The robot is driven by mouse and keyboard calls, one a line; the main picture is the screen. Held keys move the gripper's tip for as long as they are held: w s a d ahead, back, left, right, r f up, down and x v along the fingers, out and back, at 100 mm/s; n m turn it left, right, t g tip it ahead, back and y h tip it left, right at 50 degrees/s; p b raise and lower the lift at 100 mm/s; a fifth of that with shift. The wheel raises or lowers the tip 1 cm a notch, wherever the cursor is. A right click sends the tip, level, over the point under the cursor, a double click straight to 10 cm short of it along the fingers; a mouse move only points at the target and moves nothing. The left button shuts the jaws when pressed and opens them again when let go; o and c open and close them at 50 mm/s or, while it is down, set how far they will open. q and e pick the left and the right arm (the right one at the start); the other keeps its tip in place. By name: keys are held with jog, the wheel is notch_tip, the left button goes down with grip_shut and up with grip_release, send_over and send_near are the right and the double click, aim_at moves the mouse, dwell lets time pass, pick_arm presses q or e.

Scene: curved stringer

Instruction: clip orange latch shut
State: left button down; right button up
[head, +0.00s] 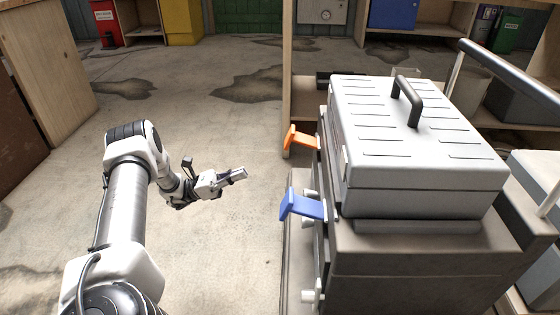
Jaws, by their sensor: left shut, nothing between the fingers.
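The orange latch (300,138) sticks out to the left from the left side of the grey case, at its far end. Its outer end is tilted up and stands away from the case. A blue latch (302,206) sticks out from the same side, nearer to me. My left gripper (241,173) is shut and empty. It is in the air left of the case, between the two latches in depth and apart from both. My right gripper is not in view.
The grey case (420,140) has a ribbed lid and a black handle (406,101), and stands on a dark base (430,265) at the right. A wooden shelf (301,112) is behind it. Open concrete floor (220,250) lies to the left. A wooden cabinet (50,60) stands at the far left.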

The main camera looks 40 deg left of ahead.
pick_arm(q)
jog(key=a+r+x, duration=0.1)
jog(key=r+x, duration=0.1)
jog(key=x, duration=1.1)
jog(key=shift+s+r, duration=0.2)
jog(key=shift+s, duration=0.2)
jog(key=shift+p, duration=0.3)
